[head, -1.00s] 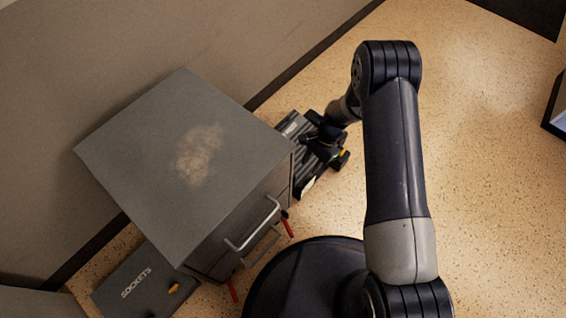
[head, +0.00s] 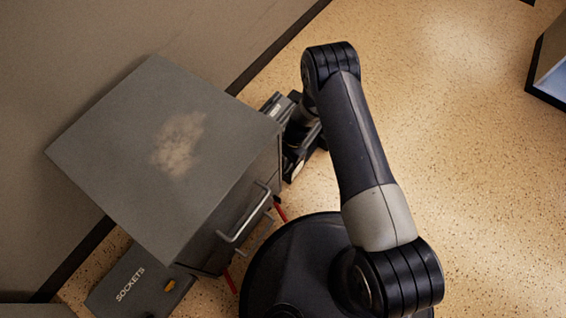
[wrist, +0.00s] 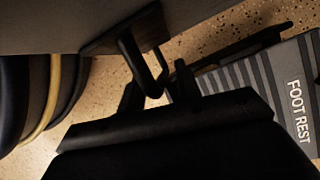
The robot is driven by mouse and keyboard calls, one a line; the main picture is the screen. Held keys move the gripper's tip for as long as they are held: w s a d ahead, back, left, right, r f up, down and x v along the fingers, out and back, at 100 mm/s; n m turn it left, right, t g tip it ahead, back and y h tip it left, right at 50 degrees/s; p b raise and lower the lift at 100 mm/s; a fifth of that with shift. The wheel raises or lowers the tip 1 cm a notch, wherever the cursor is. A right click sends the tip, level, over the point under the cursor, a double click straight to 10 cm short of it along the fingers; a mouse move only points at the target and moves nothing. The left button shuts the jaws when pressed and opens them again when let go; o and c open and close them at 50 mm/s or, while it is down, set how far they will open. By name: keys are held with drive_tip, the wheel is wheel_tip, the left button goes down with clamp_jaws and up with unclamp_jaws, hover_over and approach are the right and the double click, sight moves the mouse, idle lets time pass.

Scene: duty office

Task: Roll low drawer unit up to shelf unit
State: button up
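The low drawer unit (head: 110,155) is a grey cabinet with a worn pale patch on top, at left in the head view. Its front has a metal bar handle (head: 246,218). In the wrist view its dark side (wrist: 60,25) fills the top, with a black handle (wrist: 136,50) hanging from it. My gripper (wrist: 158,90) is at that handle, its fingers either side of the handle's lower end. Whether the fingers press on it is unclear. In the head view the gripper is mostly hidden beside the unit's far right side. I cannot identify a shelf unit.
A case marked SOCKETS (head: 135,285) lies on the floor by the unit's near side. A ribbed grey foot rest (wrist: 285,90) lies beyond my gripper. A wall stands behind the unit. A dark-edged object (head: 550,65) is at the right edge. Speckled floor between is clear.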

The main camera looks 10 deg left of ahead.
clamp_jaws()
idle(0.3)
idle(0.4)
